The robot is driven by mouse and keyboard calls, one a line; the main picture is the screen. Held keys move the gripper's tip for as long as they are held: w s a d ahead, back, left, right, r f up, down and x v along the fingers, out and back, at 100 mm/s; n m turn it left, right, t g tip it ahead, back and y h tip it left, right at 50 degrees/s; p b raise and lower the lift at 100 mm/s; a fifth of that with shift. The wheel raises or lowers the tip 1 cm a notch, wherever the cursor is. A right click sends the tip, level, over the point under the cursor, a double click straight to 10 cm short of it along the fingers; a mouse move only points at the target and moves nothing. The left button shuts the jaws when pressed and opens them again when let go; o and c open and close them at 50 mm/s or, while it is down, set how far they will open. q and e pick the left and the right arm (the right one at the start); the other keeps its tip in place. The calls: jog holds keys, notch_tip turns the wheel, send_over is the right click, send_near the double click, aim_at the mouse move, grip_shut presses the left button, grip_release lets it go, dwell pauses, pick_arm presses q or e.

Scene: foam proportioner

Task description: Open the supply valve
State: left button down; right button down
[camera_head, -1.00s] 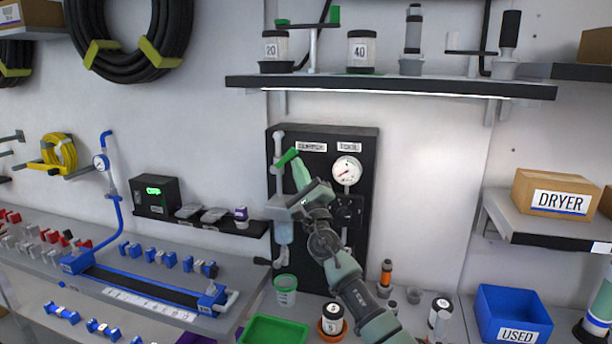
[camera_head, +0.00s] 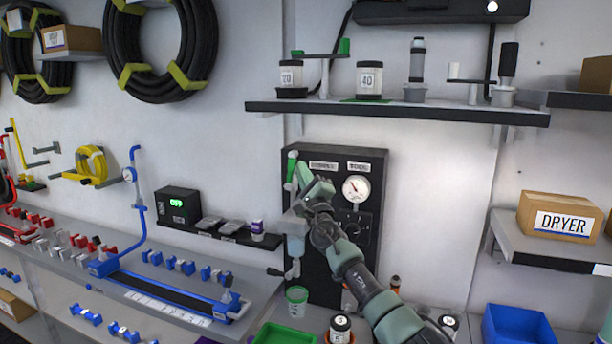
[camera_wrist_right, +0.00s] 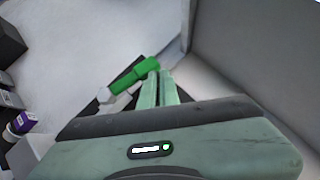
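The supply valve's green handle (camera_head: 292,166) stands about upright at the top left of the black panel (camera_head: 338,258), above a clear cylinder (camera_head: 295,246). It also shows in the right wrist view (camera_wrist_right: 135,74), just left of my fingertips. My right gripper (camera_head: 303,170) is beside the handle, on its right. In the wrist view its two fingers (camera_wrist_right: 158,88) lie close together with nothing visible between them. I cannot tell whether they touch the handle. A round white gauge (camera_head: 356,188) sits to the right on the panel. My left gripper is out of view.
A shelf (camera_head: 400,111) with labelled jars and tools hangs above the panel. A small shelf with a black display box (camera_head: 178,205) is to the left. A green cup (camera_head: 297,300) and a jar (camera_head: 340,328) stand below. A DRYER box (camera_head: 558,217) is at right.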

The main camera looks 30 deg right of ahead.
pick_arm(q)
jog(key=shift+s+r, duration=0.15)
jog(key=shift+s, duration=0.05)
pick_arm(e)
jog(key=shift+w+a+r, duration=0.1)
jog(key=shift+w+r, duration=0.25)
jog(key=shift+r, duration=0.15)
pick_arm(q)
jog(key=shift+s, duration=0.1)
pick_arm(e)
jog(key=shift+w+a, duration=0.2)
jog(key=shift+a, duration=0.05)
